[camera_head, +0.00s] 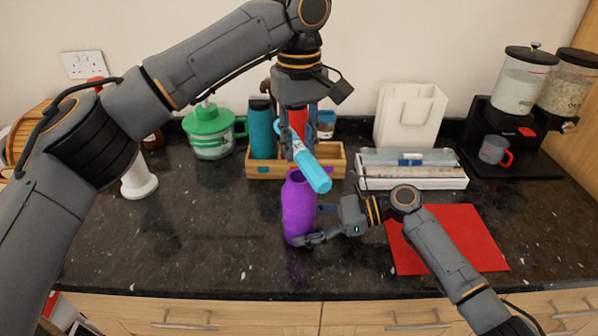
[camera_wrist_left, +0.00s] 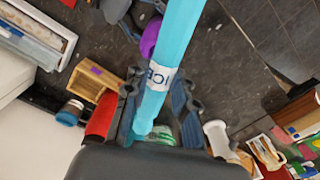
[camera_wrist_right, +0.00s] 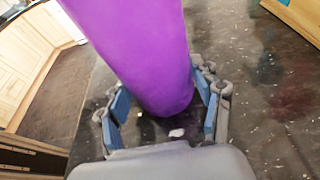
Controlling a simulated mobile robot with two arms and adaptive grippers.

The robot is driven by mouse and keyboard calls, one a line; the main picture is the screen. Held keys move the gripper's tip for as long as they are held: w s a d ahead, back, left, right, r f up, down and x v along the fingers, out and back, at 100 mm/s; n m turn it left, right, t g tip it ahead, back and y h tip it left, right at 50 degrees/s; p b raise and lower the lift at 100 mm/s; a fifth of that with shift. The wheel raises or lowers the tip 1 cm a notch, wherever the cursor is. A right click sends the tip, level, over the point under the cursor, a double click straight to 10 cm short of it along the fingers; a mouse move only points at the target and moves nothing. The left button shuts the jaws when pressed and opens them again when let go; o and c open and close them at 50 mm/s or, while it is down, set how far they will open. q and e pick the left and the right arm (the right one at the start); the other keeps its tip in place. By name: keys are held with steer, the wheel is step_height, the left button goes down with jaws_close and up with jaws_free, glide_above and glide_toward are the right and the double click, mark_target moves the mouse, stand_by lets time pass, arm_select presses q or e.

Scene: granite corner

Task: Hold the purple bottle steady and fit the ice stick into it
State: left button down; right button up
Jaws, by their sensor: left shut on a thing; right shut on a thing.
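The purple bottle (camera_head: 298,212) stands upright on the dark counter, and its side fills much of the right wrist view (camera_wrist_right: 150,55). My right gripper (camera_head: 312,239) is shut on the bottle low down, with a finger on either side in the right wrist view (camera_wrist_right: 161,105). My left gripper (camera_head: 296,146) is shut on the light-blue ice stick (camera_head: 313,171), which also shows in the left wrist view (camera_wrist_left: 172,50) with an "ICE" label. The stick is tilted, its lower end in front of and slightly right of the bottle's top in the head view. The bottle's mouth is partly hidden.
A wooden box (camera_head: 262,168) with a teal bottle (camera_head: 261,128) stands behind. A green-lidded jar (camera_head: 210,133) is at back left. A white tray (camera_head: 412,182), a red mat (camera_head: 452,240) and a dispenser stand (camera_head: 512,150) are to the right. The left front counter is clear.

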mark_target(299, 162)
arm_select(q)
step_height(299, 162, down, 4)
steer(key=shift+f, duration=0.15)
steer(key=c, duration=1.1)
jaws_free()
step_height(299, 162, up, 12)
steer(key=shift+r, duration=0.1)
